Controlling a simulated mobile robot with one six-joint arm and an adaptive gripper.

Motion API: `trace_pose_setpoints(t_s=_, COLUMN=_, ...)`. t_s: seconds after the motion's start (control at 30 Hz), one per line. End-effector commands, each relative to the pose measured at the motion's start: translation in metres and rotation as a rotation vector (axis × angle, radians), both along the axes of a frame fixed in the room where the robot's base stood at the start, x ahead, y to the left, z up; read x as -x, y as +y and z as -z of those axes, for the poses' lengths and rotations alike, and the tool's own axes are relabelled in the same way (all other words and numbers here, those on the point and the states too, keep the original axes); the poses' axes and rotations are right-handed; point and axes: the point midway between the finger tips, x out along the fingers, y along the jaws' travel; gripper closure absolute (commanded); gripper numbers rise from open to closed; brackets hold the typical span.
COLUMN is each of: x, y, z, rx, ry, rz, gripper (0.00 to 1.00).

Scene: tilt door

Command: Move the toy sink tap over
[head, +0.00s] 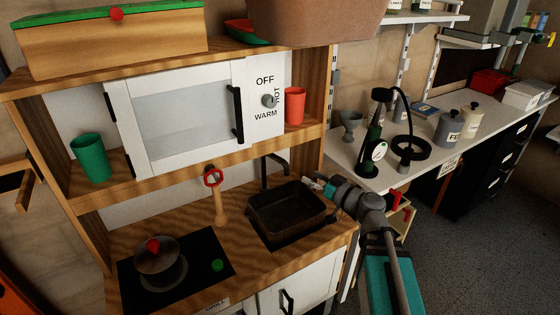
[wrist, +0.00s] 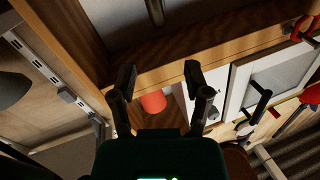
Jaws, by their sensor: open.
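The toy sink tap (head: 264,172) is a thin dark spout standing behind the dark sink basin (head: 290,212) in the wooden counter, its top bent to the right. My gripper (head: 318,184) is at the basin's right back corner, to the right of the tap and apart from it. In the wrist view my gripper (wrist: 158,76) has its two dark fingers spread, with nothing held between them. A grey rod at that view's top edge looks like the tap (wrist: 155,12), cut off by the frame.
A shelf with a red cup (head: 294,105) and a white oven door (head: 180,118) overhangs the counter. A wooden utensil with a red ring (head: 214,180) stands left of the sink. A pot (head: 158,258) sits on the hob. A white worktop (head: 420,150) with bottles adjoins at right.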

Motion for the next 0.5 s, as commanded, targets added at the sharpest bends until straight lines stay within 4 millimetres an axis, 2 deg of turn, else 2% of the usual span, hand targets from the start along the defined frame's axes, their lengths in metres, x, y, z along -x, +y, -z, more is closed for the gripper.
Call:
trace_pose_setpoints(t_s=0.27, x=-0.018, y=0.020, z=0.000, rx=0.000, ry=0.000, rz=-0.002, gripper=0.38)
trace_pose_setpoints(t_s=0.5, x=-0.042, y=0.046, z=0.000, rx=0.000, ry=0.000, rz=-0.002, gripper=0.38)
